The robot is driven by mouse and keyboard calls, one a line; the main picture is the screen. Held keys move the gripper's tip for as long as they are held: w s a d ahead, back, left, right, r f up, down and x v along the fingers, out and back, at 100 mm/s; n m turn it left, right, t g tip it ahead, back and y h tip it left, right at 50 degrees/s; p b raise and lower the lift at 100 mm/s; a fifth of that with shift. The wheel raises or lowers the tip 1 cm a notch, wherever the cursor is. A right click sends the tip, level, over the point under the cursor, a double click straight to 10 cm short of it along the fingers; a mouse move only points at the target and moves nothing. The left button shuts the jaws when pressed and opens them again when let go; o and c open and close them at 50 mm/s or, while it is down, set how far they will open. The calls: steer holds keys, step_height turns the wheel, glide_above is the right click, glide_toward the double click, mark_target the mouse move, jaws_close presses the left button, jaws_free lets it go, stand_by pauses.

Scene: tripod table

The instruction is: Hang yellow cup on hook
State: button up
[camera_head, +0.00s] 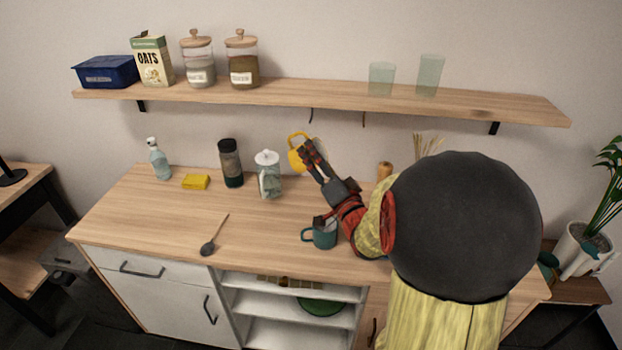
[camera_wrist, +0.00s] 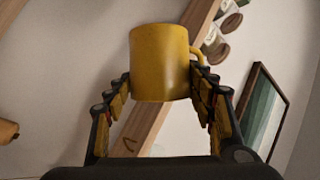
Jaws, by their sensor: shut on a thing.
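The yellow cup (camera_head: 295,158) is held in the air above the counter, below the shelf. My gripper (camera_head: 309,154) is shut on its sides; in the wrist view the cup (camera_wrist: 160,60) sits between the two fingers of my gripper (camera_wrist: 160,86). Its handle points up in the head view and shows at the right in the wrist view. Two hooks hang under the shelf: a dark left hook (camera_head: 311,115) and a brownish right hook (camera_head: 364,119). The handle appears just below and left of the left hook, apart from it; depth is unclear.
The wall shelf (camera_head: 330,97) carries jars, an oats box, a blue box and two glasses. A teal mug (camera_head: 320,236) stands on the counter (camera_head: 150,220) under my arm. A white lidded jug (camera_head: 268,175) and a dark bottle (camera_head: 230,163) stand left of the cup.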

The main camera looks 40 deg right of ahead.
steer(key=shift+s+d+r+m, duration=0.1)
steer(key=shift+d+r+m, duration=0.2)
steer(key=shift+d+m, duration=0.15)
steer(key=shift+a+r+m+t, duration=0.1)
steer(key=shift+a+m+t, duration=0.3)
steer(key=shift+m, duration=0.05)
steer(key=shift+d, duration=0.2)
steer(key=w+d+f+b, duration=0.1)
steer(key=w+d+f, duration=0.1)
steer(key=w+d, duration=0.5)
steer(key=shift+d, duration=0.55)
stand_by(0.3)
stand_by(0.7)
steer(key=o, duration=1.3)
